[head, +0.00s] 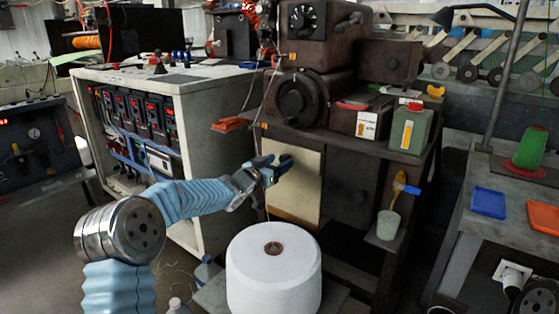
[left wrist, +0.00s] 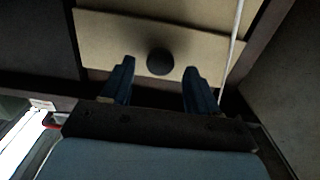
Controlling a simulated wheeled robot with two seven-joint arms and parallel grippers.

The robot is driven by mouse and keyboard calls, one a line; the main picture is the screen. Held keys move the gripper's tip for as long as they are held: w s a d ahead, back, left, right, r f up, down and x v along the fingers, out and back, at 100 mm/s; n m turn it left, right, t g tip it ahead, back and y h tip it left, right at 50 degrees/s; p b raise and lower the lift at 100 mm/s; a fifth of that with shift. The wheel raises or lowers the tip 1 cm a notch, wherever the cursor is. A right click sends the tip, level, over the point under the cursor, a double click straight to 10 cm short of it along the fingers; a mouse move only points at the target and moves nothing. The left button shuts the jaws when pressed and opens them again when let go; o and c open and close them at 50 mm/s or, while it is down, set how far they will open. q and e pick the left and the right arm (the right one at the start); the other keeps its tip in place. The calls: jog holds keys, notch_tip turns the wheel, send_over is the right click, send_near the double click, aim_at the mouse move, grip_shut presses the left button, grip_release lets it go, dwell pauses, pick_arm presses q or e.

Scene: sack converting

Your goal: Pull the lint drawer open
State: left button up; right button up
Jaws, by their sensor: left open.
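The lint drawer has a beige front panel (head: 293,188) low on the dark machine, in the middle of the head view. Its panel also fills the upper part of the left wrist view (left wrist: 110,38), with a round dark knob (left wrist: 160,61) on it. Nothing is between the fingers. My right gripper is not in view.
A large white yarn cone (head: 273,270) stands in front of and below the panel. A thin pale cord (left wrist: 236,45) hangs across the panel's right side in the wrist view. A cup (head: 388,224) sits on a small shelf to the right. An open control cabinet (head: 200,120) stands left.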

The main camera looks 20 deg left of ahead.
pick_arm(q)
jog(key=shift+w+d, duration=0.25)
jog(key=shift+w, duration=0.35)
grip_shut()
